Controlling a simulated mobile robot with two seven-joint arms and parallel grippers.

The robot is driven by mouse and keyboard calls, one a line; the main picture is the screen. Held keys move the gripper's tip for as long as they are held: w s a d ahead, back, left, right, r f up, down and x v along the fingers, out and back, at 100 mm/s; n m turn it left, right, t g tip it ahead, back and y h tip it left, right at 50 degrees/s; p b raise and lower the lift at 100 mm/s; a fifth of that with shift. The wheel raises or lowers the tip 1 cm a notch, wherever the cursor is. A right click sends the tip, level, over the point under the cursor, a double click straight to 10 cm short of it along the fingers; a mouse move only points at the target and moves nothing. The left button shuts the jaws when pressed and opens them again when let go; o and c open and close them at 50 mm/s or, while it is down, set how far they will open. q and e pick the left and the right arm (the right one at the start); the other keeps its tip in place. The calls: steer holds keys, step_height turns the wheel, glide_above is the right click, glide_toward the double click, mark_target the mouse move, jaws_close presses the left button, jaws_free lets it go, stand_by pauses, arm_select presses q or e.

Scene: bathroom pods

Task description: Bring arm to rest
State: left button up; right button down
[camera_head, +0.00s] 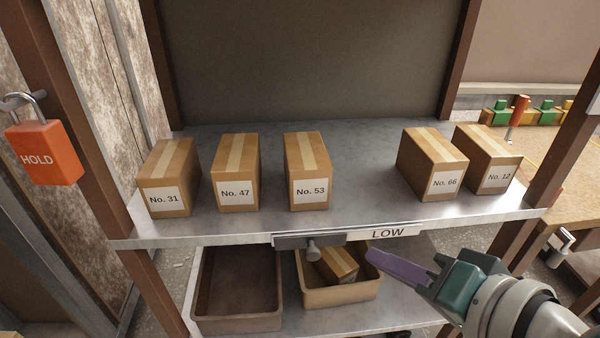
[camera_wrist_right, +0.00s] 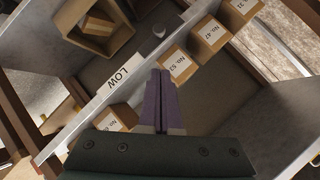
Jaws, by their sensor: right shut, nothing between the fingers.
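My right gripper (camera_head: 398,270) comes in from the lower right in the head view. Its purple fingers are together and hold nothing. They are in front of the shelf edge, below and right of the LOW label (camera_head: 388,233). In the right wrist view the shut fingers (camera_wrist_right: 160,85) point toward the shelf, between the LOW label and the boxes. My left gripper does not show in either view.
The metal shelf (camera_head: 350,150) bears several cardboard boxes, among them No. 53 (camera_head: 307,165) and No. 66 (camera_head: 432,160). Below are an empty brown bin (camera_head: 237,322) and a tan bin (camera_head: 340,296) with a box inside. An orange HOLD padlock (camera_head: 44,152) hangs left.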

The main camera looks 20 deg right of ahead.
steer(key=s+r+n+g+h+p, duration=0.1)
steer(key=s+r+n+g+p, duration=0.7)
steer(key=s+r+n+p, duration=0.45)
step_height(320, 180, up, 36)
steer(key=s+m+p, duration=0.1)
steer(key=s+p, duration=0.1)
steer(key=p, duration=3.2)
steer(key=shift+r+h+p, duration=0.25)
steer(key=shift+h+p, duration=0.05)
steer(key=shift+p, duration=0.1)
steer(key=shift+s+a, duration=0.1)
